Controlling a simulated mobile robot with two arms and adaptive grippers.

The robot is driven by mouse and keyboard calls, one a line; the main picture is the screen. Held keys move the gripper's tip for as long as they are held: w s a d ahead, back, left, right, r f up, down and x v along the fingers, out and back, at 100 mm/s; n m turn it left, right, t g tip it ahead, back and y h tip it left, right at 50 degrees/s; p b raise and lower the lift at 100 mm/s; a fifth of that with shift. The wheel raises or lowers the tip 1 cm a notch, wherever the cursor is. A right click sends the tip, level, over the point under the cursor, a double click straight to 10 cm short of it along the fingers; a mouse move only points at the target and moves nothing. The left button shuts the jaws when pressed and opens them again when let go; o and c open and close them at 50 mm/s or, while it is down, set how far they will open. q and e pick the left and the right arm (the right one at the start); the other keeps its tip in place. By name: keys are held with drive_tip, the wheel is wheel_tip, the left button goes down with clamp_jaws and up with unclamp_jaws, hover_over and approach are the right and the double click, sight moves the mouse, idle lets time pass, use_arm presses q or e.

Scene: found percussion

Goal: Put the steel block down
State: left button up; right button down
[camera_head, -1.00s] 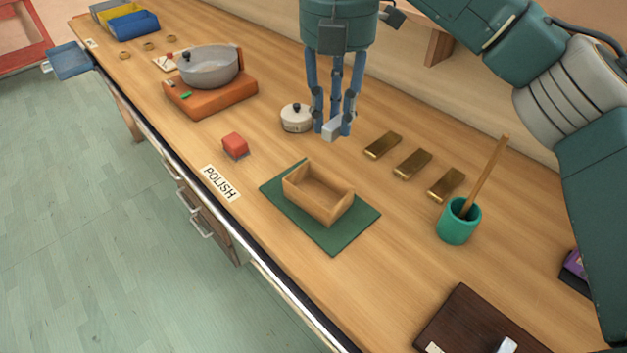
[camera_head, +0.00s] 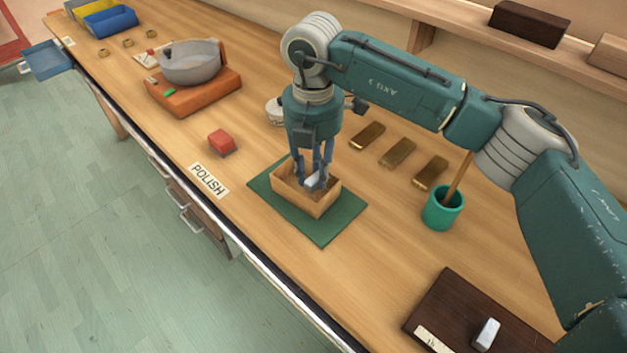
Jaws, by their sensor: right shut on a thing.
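My right gripper (camera_head: 315,178) points straight down over the open wooden box (camera_head: 306,203). It is shut on a small pale steel block (camera_head: 311,182). The block is at the box's opening, and the fingers partly hide it. I cannot tell whether it touches the box floor. The box stands on a green mat (camera_head: 338,225). A similar pale metal block (camera_head: 487,334) lies on a dark brown board (camera_head: 445,305) at the lower right. My left gripper is out of view.
Several brass bars (camera_head: 398,153) lie right of my gripper. A teal cup (camera_head: 441,211) holds a wooden stick. A red block (camera_head: 221,141) and a "POLISH" label (camera_head: 209,180) are left of the mat. A grey pot (camera_head: 190,64) sits on an orange base (camera_head: 205,92).

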sight(313, 175)
wheel_tip(313, 175, down, 4)
drive_tip(key=shift+r+p, duration=0.25)
drive_tip(key=shift+p, duration=0.1)
drive_tip(key=shift+f, duration=0.2)
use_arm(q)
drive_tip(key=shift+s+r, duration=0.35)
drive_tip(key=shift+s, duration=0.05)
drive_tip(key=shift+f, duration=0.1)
use_arm(e)
drive_tip(key=shift+f, duration=0.1)
drive_tip(key=shift+f, duration=0.15)
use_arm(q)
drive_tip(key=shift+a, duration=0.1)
use_arm(e)
drive_tip(key=c, duration=1.7)
unclamp_jaws()
